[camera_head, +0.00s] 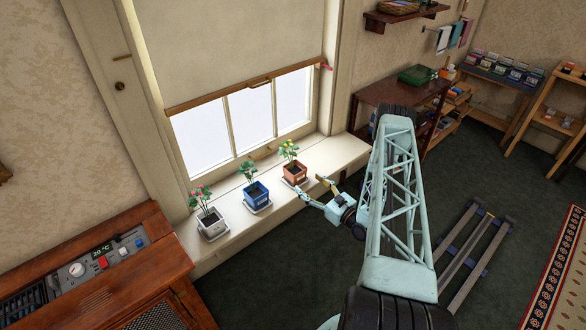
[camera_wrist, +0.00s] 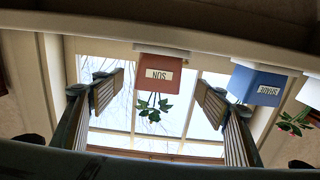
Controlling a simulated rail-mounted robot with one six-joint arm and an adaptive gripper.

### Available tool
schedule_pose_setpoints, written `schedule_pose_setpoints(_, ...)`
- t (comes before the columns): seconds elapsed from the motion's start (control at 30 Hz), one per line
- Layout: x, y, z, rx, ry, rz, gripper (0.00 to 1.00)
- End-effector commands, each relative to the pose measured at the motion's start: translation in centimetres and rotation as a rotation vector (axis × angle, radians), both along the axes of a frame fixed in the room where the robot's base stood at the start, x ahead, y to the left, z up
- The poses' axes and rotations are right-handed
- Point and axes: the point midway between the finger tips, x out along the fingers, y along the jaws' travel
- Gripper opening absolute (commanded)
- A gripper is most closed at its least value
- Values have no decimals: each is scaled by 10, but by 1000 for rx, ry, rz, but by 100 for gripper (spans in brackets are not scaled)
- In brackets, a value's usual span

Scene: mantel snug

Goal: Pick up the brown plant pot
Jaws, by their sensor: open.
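The brown plant pot (camera_head: 294,173) is a square, reddish-brown pot with a leafy plant, on a pale saucer on the windowsill (camera_head: 327,151). It is the rightmost of three pots. My gripper (camera_head: 311,187) is open just to its right and front, its fingers pointing towards it. In the upside-down wrist view, the brown pot (camera_wrist: 158,75) shows between the open fingers (camera_wrist: 158,95), with a white label reading SUN. No contact between fingers and pot can be made out.
A blue pot (camera_head: 257,195) and a white pot (camera_head: 212,225) stand left of the brown one on the sill. The window (camera_head: 240,118) with a half-lowered blind (camera_head: 230,45) is behind. A wooden cabinet (camera_head: 110,275) is at left, a side table (camera_head: 400,92) at right.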

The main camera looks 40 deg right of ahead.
Motion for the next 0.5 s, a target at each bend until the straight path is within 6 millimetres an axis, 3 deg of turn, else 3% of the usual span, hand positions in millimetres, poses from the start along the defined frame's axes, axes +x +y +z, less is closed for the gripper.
schedule_pose_setpoints(0.5,58,0,0,-1,-1,1,67)
